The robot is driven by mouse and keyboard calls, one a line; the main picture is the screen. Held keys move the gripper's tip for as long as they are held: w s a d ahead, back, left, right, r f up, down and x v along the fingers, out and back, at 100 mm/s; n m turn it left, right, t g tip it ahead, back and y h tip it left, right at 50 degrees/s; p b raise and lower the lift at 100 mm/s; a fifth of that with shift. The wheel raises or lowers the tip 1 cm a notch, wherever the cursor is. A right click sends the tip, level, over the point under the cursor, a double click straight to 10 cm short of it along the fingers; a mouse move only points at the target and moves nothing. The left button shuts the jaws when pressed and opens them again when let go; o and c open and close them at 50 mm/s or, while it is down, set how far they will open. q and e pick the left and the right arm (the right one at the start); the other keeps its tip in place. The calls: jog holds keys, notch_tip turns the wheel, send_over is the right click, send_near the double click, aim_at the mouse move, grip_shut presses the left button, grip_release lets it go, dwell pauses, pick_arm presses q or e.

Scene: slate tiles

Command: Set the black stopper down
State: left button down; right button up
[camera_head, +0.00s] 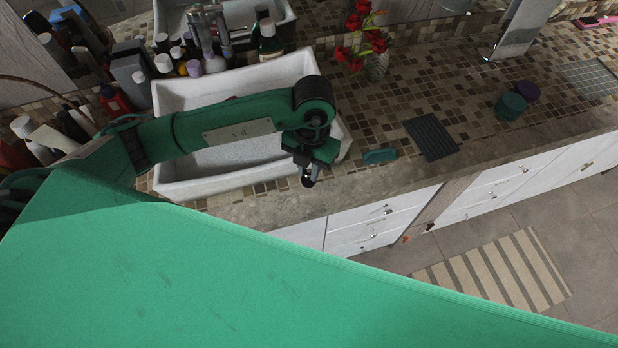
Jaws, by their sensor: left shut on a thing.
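My left gripper (307,171) hangs from the green arm that comes in from the left. It is over the front right corner of the white sink, by the front of the counter. It points down and is shut on the black stopper (309,182), a small dark piece that shows just below the fingers. The fingers hide most of the stopper. I cannot tell whether it touches the counter. My right gripper is not in view.
The white sink (171,186) lies partly under my left arm. A green block (380,156) and a dark ribbed mat (432,137) lie to the right on the tiled counter (420,90). Red flowers (362,35) stand behind. Several bottles crowd the back left. The counter's front edge is close.

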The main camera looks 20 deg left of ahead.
aim_at(309, 183)
pick_arm(q)
notch_tip(309, 183, down, 3)
notch_tip(309, 183, down, 4)
jog(key=shift+r+p, duration=0.1)
jog(key=shift+p, duration=0.75)
jog(key=shift+f, duration=0.3)
jog(key=c, duration=1.3)
grip_release()
